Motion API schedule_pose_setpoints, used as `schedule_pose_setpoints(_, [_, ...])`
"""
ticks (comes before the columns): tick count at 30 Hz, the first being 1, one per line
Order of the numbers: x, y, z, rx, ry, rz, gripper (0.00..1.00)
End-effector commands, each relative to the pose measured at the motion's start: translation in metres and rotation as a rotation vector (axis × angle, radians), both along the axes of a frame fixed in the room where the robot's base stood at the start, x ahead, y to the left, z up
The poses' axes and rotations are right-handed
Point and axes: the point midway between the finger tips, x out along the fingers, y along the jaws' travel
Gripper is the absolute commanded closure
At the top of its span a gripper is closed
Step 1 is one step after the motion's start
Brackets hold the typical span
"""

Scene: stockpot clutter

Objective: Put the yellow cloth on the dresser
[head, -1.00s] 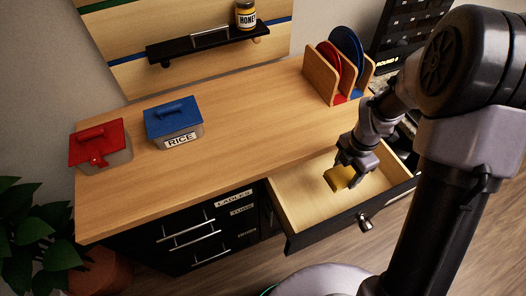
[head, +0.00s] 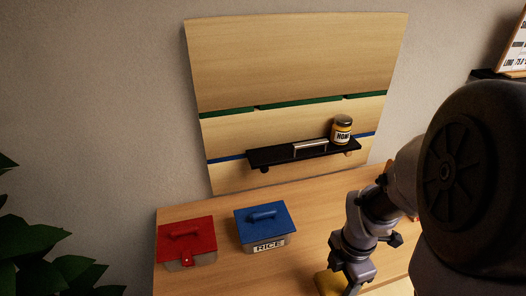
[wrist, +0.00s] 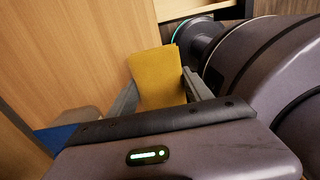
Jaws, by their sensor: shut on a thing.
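The yellow cloth (head: 330,283) is held by my gripper (head: 343,272) at the bottom of the head view. In the wrist view the cloth (wrist: 158,68) stands up as a flat yellow piece between the two fingers, and my gripper (wrist: 160,92) is shut on it. The dresser (head: 310,207) has a light wooden top, which runs behind and left of the gripper. The head view does not show clearly how high the cloth is above the top.
A blue-lidded RICE box (head: 263,228) stands left of my gripper, with a red-lidded box (head: 187,243) farther left. A black shelf (head: 275,157) with a honey jar (head: 341,130) hangs on the back panel. Bare wood lies between the RICE box and my arm.

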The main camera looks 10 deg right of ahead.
Motion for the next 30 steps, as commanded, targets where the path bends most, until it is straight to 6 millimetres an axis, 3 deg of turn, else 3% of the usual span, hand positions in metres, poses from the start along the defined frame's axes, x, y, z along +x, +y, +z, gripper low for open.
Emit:
schedule_pose_setpoints(1, [0.019,0.003,-0.011,-0.001,-0.002,0.005,0.82])
schedule_pose_setpoints(3, [0.042,0.005,-0.015,0.000,-0.002,0.003,0.82])
schedule_pose_setpoints(6, [0.066,0.007,-0.016,-0.001,-0.001,0.002,0.82])
schedule_pose_setpoints(12, [0.089,0.010,-0.020,0.001,0.000,0.000,0.82])
schedule_pose_setpoints(17, [0.087,0.010,-0.054,0.000,0.000,0.000,0.82])
schedule_pose_setpoints(27, [0.087,0.010,-0.055,0.000,0.000,0.000,0.82])
schedule_pose_setpoints(28, [0.087,0.010,-0.055,0.000,0.000,0.000,0.40])
schedule_pose_setpoints(30, [0.087,0.010,-0.054,0.000,0.000,0.000,0.26])
